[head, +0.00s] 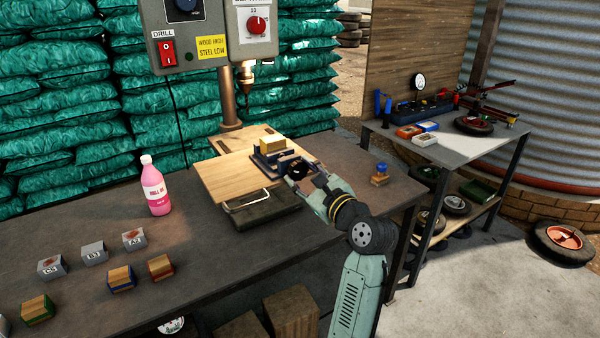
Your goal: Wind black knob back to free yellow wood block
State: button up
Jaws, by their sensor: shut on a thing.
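The yellow wood block (272,146) sits in the dark vise (262,163) on the drill press's wooden table (225,179). The black knob (294,168) is at the vise's near right end. My gripper (297,175) reaches in from the lower right and is shut on the black knob. The fingers hide part of the knob. At this size I cannot tell whether the vise jaws press on the block.
The drill bit (246,103) hangs above and left of the vise. A pink bottle (155,187) stands left of the wooden table. A blue-topped block (380,173) stands to the right. Several blocks (121,278) lie at the front left. A wire handle (246,201) sits in front.

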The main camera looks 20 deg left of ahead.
jog(key=shift+c, duration=1.2)
